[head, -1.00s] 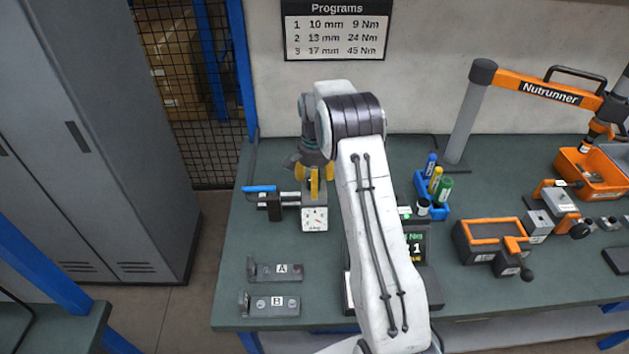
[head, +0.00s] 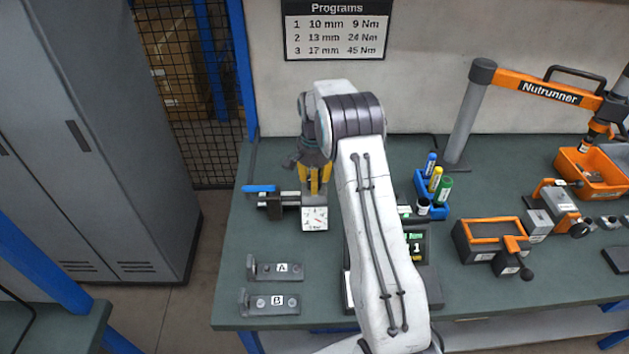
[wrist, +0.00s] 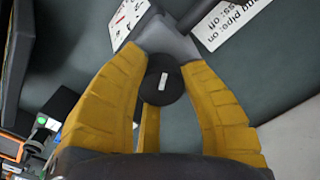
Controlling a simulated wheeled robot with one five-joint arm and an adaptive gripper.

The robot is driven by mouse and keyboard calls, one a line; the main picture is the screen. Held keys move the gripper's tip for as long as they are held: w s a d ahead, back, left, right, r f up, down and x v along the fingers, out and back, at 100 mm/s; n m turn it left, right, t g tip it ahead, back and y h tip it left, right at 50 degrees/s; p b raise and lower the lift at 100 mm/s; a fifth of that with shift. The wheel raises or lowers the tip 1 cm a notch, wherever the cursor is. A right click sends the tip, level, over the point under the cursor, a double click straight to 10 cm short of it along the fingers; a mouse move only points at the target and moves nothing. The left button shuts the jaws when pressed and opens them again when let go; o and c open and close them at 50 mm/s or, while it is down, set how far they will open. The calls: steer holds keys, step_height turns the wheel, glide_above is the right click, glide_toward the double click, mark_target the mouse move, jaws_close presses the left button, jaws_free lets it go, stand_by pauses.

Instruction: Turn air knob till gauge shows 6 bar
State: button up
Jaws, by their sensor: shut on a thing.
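The air gauge (head: 315,218) is a white square dial facing me on the green bench, left of my arm; I cannot read its needle exactly. Part of its white face also shows in the wrist view (wrist: 127,20). The air knob (wrist: 161,83) is a round black cap with a small white mark, on a grey body (wrist: 165,40). My gripper (head: 315,190) points down over the knob, behind the gauge. In the wrist view its yellow fingers (wrist: 160,95) are closed around the knob. The knob is hidden by the fingers in the head view.
A blue-handled lever (head: 259,188) sits on the pipe left of the gauge. Brackets A (head: 275,269) and B (head: 270,302) lie nearer the front edge. A display (head: 414,245) stands right behind my arm, with a blue bottle rack (head: 433,208) beyond. A wall stands behind.

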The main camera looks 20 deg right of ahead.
steer(key=shift+w, duration=0.1)
steer(key=n+b, duration=0.1)
steer(key=n, duration=0.4)
steer(key=shift+n, duration=0.4)
steer(key=n+b, duration=0.1)
steer(key=n, duration=0.4)
steer(key=shift+w+n, duration=0.1)
steer(key=shift+n, duration=0.3)
stand_by(0.3)
steer(key=o, duration=1)
steer(key=shift+w+a+f, duration=0.1)
steer(key=shift+o, duration=1)
